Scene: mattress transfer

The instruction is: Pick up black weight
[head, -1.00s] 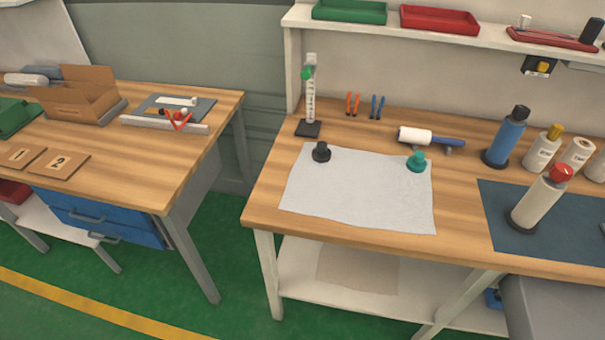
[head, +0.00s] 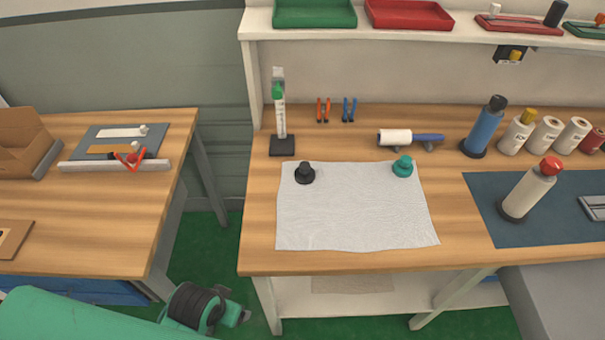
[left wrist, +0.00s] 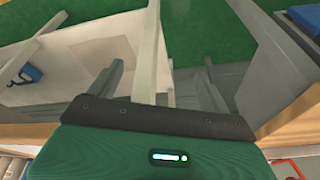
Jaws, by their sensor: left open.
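The black weight (head: 305,173) is a small dark round piece with a knob on top. It stands upright on the upper left corner of a white wrinkled sheet (head: 350,215) on the right-hand wooden bench. A teal weight (head: 402,167) of similar shape stands at the sheet's upper right corner. My left arm comes in at the bottom left of the head view, below and left of the sheet and well apart from the black weight. In the left wrist view my left gripper (left wrist: 163,78) is open, with nothing between its fingers. My right gripper is not in view.
A dark stand with a green-topped tube (head: 280,130) is behind the black weight. A roller (head: 400,137) lies behind the sheet. Bottles and a dark mat (head: 480,200) are to the right. A gap separates this bench from the left table (head: 90,215). A shelf (head: 420,32) runs above.

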